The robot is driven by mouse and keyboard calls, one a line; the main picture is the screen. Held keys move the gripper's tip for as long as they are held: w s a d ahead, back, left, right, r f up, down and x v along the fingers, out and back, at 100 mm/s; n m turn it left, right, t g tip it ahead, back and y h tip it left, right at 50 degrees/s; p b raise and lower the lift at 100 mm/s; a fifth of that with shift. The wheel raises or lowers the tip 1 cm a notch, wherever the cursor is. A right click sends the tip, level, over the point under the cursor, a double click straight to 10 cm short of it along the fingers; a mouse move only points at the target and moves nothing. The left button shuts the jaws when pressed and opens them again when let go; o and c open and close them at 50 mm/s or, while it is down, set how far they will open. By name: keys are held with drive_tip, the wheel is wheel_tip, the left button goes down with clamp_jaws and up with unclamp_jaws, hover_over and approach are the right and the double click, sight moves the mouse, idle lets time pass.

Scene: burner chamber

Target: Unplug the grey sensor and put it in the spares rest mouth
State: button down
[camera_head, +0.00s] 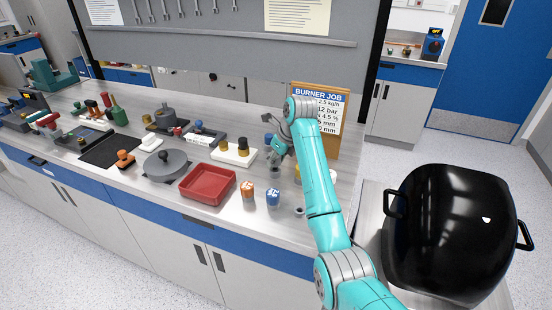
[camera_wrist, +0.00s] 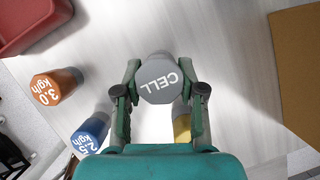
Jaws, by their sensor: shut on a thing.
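My gripper (camera_wrist: 160,88) is shut on the grey sensor (camera_wrist: 160,79), a grey capped piece marked CELL. In the wrist view its face fills the space between the two fingers. In the head view my gripper (camera_head: 277,155) is over the right part of the bench, in front of the sign board, and the sensor is hard to make out there. I cannot tell whether the sensor is clear of what is under it. A small round fitting (camera_head: 299,211) shows near the bench's front edge; I cannot tell whether it is the spares rest mouth.
A red tray (camera_head: 208,184), an orange-capped piece (camera_head: 247,190) and a blue-capped piece (camera_head: 273,196) stand left of my arm. A yellow piece (camera_wrist: 182,127) is close under my right finger in the wrist view. The BURNER JOB board (camera_head: 327,125) stands close behind.

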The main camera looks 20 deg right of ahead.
drive_tip(key=shift+f, duration=0.95)
drive_tip(key=shift+r, duration=0.1)
drive_tip(key=shift+r, duration=1.1)
drive_tip(key=shift+f, duration=1.1)
drive_tip(key=c, duration=0.6)
unclamp_jaws()
drive_tip(key=shift+r, duration=0.1)
